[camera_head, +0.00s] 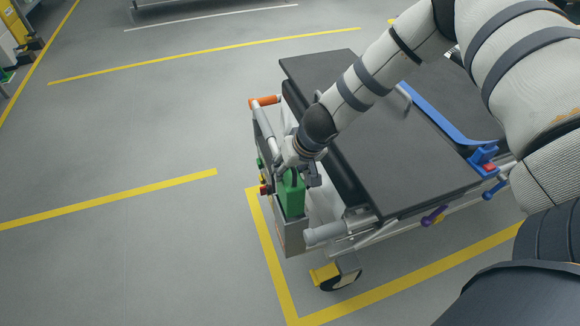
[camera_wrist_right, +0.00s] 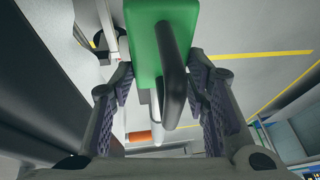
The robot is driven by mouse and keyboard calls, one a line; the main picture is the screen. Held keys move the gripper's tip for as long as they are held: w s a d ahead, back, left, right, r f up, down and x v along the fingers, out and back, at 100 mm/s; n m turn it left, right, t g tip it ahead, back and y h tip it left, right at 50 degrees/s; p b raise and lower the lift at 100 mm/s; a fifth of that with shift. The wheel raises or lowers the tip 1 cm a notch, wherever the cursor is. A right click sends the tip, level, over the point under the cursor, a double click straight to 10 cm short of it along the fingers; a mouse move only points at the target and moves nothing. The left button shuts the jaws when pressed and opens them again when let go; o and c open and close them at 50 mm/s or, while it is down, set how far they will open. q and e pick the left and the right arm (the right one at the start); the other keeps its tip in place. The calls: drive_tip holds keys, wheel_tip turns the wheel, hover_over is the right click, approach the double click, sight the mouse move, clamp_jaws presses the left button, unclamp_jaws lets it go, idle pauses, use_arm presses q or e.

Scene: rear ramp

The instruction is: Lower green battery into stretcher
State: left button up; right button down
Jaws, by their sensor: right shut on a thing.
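The green battery (camera_head: 292,196) is upright at the near end of the stretcher (camera_head: 400,170), its lower part hidden behind the wall of a grey holder (camera_head: 291,236). I cannot tell how deep it sits. My right gripper (camera_head: 298,168) is above the battery, pointing down. In the right wrist view, the battery (camera_wrist_right: 145,42) is at the top, and its black handle (camera_wrist_right: 173,80) lies between the two fingers of my right gripper (camera_wrist_right: 160,92), which is shut on it. My left gripper is not in view.
An orange-gripped handle (camera_head: 265,101) and a grey-gripped handle (camera_head: 325,232) flank the holder. A blue rail (camera_head: 440,120) runs along the stretcher's far side. A wheel with a yellow part (camera_head: 325,274) is below. The floor left of the stretcher is clear, with yellow lines.

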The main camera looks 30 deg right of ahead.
sight(299, 181)
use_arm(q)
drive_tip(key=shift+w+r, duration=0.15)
use_arm(e)
drive_tip(key=shift+w+r, duration=0.1)
drive_tip(key=shift+r, duration=0.05)
idle(0.4)
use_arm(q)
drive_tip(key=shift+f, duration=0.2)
use_arm(e)
drive_tip(key=shift+f, duration=0.45)
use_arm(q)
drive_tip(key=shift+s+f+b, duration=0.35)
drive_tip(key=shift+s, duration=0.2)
use_arm(e)
drive_tip(key=shift+f, duration=0.95)
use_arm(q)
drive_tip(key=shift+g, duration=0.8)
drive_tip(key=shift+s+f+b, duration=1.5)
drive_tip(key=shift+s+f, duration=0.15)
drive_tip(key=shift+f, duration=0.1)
use_arm(e)
drive_tip(key=shift+f, duration=3.75)
drive_tip(key=c, duration=0.8)
unclamp_jaws()
drive_tip(key=shift+c, duration=0.2)
drive_tip(key=v, duration=1.2)
drive_tip(key=shift+a+r, duration=0.1)
